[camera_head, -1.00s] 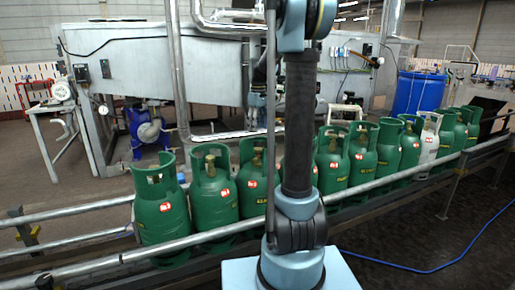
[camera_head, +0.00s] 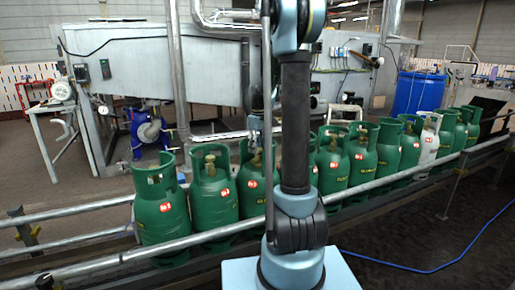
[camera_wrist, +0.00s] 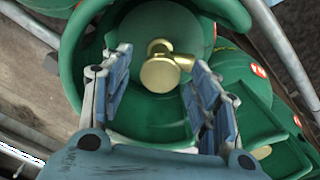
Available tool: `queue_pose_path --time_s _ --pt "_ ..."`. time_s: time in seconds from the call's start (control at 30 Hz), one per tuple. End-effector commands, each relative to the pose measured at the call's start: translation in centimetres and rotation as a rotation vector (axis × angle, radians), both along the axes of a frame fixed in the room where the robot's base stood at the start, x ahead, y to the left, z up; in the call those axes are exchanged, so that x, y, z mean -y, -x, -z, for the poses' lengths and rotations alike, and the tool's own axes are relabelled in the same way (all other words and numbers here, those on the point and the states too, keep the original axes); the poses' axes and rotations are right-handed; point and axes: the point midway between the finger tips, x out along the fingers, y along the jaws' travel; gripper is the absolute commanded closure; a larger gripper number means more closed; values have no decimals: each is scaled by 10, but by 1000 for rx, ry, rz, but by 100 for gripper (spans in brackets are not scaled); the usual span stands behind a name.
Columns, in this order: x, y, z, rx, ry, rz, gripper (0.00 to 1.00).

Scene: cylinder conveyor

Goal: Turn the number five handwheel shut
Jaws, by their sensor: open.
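Green gas cylinders with red labels stand in a row; the label numbers are too small to read surely. In the head view, my gripper (camera_head: 254,130) is above the third cylinder (camera_head: 250,193) from the left, partly hidden by my arm. In the wrist view, a round brass handwheel (camera_wrist: 160,74) on a brass valve sits inside a green collar (camera_wrist: 150,132). My gripper (camera_wrist: 157,72) is open, with one blue-padded finger on each side of the handwheel. Gaps show between the fingers and the wheel, and nothing is held.
Metal guard rails (camera_head: 95,264) run along the front and back of the row. A white cylinder (camera_head: 430,138) stands among the green ones at right. A neighbouring cylinder (camera_wrist: 250,95) is close to the right finger. A blue drum (camera_head: 418,92) stands behind.

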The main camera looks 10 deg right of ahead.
Motion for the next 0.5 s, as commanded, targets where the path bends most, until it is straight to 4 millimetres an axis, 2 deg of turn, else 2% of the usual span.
queue_pose_path --time_s 0.07,0.2,0.27,0.5 --pt "0 0 0 0 0 0 45" --pt "0 0 0 0 0 0 76" --pt "0 0 0 0 0 0 89" --pt "0 0 0 0 0 6 89"
